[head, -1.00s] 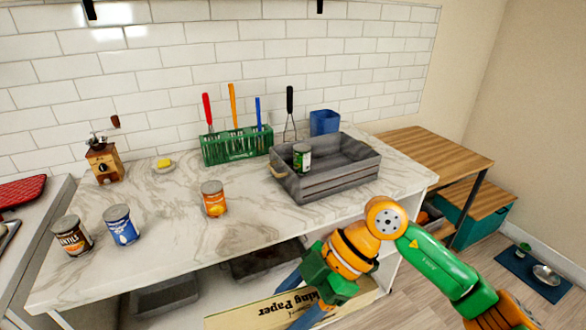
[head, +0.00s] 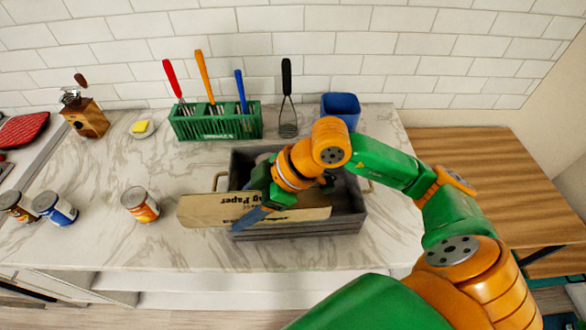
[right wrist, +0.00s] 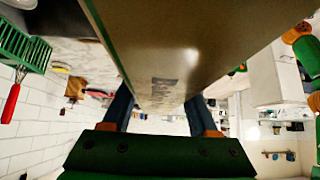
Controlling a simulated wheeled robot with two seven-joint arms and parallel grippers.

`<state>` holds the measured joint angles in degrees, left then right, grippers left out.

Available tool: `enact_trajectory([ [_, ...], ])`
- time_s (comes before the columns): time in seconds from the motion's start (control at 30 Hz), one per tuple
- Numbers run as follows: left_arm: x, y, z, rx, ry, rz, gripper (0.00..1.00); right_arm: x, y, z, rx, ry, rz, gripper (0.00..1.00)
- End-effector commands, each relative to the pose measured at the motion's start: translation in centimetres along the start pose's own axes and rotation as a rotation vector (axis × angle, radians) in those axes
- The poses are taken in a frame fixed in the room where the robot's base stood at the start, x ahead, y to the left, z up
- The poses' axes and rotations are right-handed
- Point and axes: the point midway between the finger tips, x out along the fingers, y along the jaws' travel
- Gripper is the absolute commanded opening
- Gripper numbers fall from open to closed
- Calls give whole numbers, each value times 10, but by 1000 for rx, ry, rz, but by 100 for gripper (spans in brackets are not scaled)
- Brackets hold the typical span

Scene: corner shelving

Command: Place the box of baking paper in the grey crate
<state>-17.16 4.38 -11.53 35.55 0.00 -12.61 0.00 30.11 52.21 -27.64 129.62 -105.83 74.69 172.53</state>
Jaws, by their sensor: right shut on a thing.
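The long, light brown box of baking paper (head: 203,211) is held lengthwise across the front of the grey crate (head: 347,222) in the head view. Its left end sticks out past the crate's left side. My right gripper (head: 255,211) is shut on the box, which seems to be above the crate's front rim. In the right wrist view the box (right wrist: 165,62) fills the space between the two blue fingers (right wrist: 160,112). My arm and the box hide much of the crate's inside. My left gripper is not in view.
Behind the crate stand a green utensil rack (head: 215,124), a whisk (head: 288,105) and a blue container (head: 341,108). An orange can (head: 140,205) stands left of the crate on the marble top. A wooden table (head: 465,180) is at the right.

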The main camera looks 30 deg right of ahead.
Motion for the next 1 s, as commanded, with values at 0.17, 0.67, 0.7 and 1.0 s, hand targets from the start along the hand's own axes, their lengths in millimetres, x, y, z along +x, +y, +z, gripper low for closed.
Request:
enact_trajectory([
  [0.17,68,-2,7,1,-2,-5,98,12,21,31,9,1,19,0],
  [0.67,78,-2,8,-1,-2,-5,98,9,95,110,14,0,3,0],
  [0.7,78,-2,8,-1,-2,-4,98,11,98,115,13,1,3,0],
  [1.0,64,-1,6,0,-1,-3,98,36,107,147,11,1,2,0],
])
